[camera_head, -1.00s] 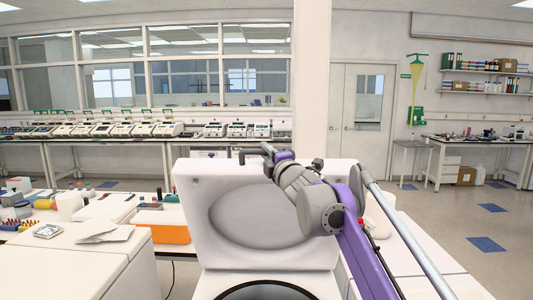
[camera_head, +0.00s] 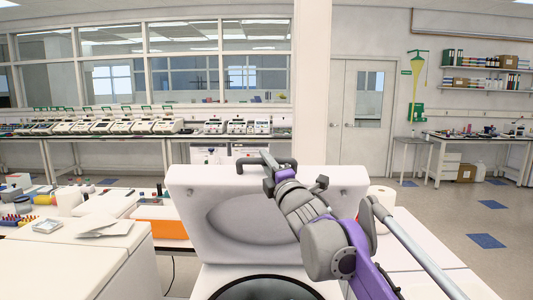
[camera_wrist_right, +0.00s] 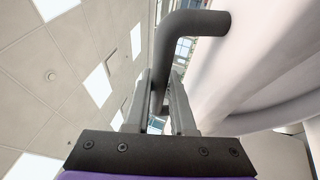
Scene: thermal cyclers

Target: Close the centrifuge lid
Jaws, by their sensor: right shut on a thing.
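The centrifuge lid (camera_head: 200,215) stands raised, a white panel with a round recess, in the middle of the head view. Below it is the white centrifuge body (camera_head: 212,278), with the dark rim of its round opening (camera_head: 265,285) cut off by the bottom edge. My right gripper (camera_head: 265,163) is at the lid's top edge, shut on the dark lid handle (camera_head: 245,165). In the right wrist view the bent handle (camera_wrist_right: 195,22) passes between the fingers of the right gripper (camera_wrist_right: 160,85). My left gripper is not in view.
A bench with an orange box (camera_head: 160,228) and small labware is at the left. A white roll (camera_head: 381,200) stands right of the lid, partly behind my right arm. Several thermal cyclers (camera_head: 160,122) line the back bench. Open floor (camera_head: 470,215) is at the right.

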